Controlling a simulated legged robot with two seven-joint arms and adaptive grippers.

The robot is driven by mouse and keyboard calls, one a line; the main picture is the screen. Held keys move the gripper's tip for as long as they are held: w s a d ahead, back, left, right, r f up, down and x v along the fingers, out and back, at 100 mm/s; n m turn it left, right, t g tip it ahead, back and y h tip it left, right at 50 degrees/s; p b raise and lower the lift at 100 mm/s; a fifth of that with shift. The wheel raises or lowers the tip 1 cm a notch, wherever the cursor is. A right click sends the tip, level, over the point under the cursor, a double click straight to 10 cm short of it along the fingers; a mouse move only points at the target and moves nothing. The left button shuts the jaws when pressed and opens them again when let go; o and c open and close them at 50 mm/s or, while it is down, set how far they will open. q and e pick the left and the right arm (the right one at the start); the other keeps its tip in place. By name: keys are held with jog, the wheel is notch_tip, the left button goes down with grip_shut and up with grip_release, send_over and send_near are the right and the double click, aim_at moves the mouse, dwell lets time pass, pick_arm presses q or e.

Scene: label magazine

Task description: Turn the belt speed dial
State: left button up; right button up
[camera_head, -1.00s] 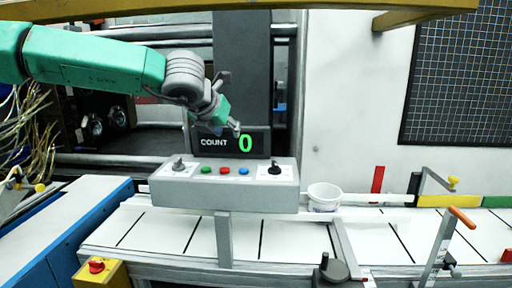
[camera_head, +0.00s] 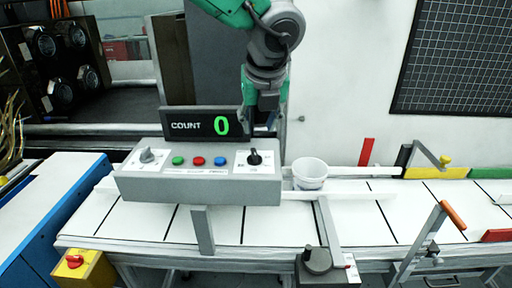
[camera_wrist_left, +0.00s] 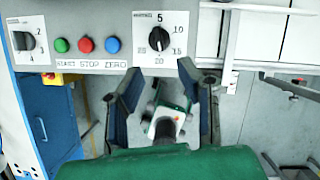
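A grey control box (camera_head: 200,187) stands over the belt and carries two dials. The left dial (camera_head: 147,155) also shows in the left wrist view (camera_wrist_left: 25,41) with a scale to 4. Their small labels are unreadable. My left gripper (camera_head: 263,122) points down behind the box's right end, near the right dial. In the left wrist view its fingers are apart and empty, just below that dial. My right gripper is not in view.
Green (camera_head: 178,161), red (camera_head: 198,161) and blue (camera_head: 220,161) buttons sit between the dials. A count display (camera_head: 193,124) reading 0 stands behind the box. A white cup (camera_head: 309,174) is beside the box's right end. The white belt (camera_head: 355,215) runs below.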

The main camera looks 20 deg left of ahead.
aim_at(254, 151)
pick_arm(q)
jog(key=x, duration=0.3)
jog(key=a+x, duration=0.1)
jog(key=x, duration=0.2)
jog(key=shift+w+a+f, duration=0.2)
jog(key=f, duration=0.2)
jog(key=w+f, duration=0.1)
jog(key=shift+d, duration=0.25)
jog(key=shift+w+d+f, duration=0.15)
jog(key=shift+d+f, duration=0.15)
jog(key=shift+d, duration=0.05)
jog(key=shift+a, duration=0.6)
grip_shut()
jog(key=shift+a, duration=0.15)
